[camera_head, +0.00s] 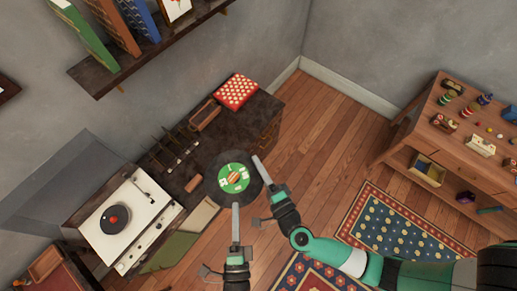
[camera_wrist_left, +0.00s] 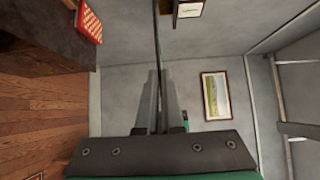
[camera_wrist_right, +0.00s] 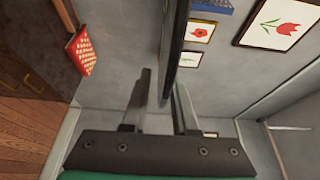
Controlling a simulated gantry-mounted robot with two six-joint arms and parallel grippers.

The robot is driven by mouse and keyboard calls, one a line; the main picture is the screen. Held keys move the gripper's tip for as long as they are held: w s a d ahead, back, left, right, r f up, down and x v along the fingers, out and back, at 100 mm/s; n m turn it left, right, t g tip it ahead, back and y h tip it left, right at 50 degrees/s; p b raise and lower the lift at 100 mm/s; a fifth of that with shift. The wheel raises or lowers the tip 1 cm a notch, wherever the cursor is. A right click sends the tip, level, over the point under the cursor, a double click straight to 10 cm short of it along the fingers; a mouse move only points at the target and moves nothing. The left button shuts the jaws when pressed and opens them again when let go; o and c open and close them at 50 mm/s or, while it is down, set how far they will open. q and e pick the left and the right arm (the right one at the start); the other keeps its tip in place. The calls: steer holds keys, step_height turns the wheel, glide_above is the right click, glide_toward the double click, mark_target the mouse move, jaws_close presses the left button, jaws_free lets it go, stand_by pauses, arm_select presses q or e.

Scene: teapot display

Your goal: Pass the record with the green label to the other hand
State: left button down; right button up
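The black record with the green label (camera_head: 235,177) hangs in the air at the centre of the head view. My left gripper (camera_head: 236,208) is shut on its lower edge. In the left wrist view the record (camera_wrist_left: 157,35) shows edge-on as a thin dark strip between the closed fingers (camera_wrist_left: 159,78). My right gripper (camera_head: 259,163) is at the record's right edge. In the right wrist view its fingers (camera_wrist_right: 162,85) stand apart, and the record (camera_wrist_right: 177,45) shows edge-on between them, nearer the right finger. I cannot tell whether that finger touches it.
A white turntable (camera_head: 140,205) sits on the dark cabinet (camera_head: 250,110), with a red dotted box (camera_head: 236,91) at its far end. A wall shelf (camera_head: 150,50) holds books. A wooden shelf unit (camera_head: 440,140) with toys stands at right. Open floor lies between.

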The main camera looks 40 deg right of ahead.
jaws_close()
stand_by(1.1)
arm_select(q)
steer(key=c, duration=1)
jaws_free()
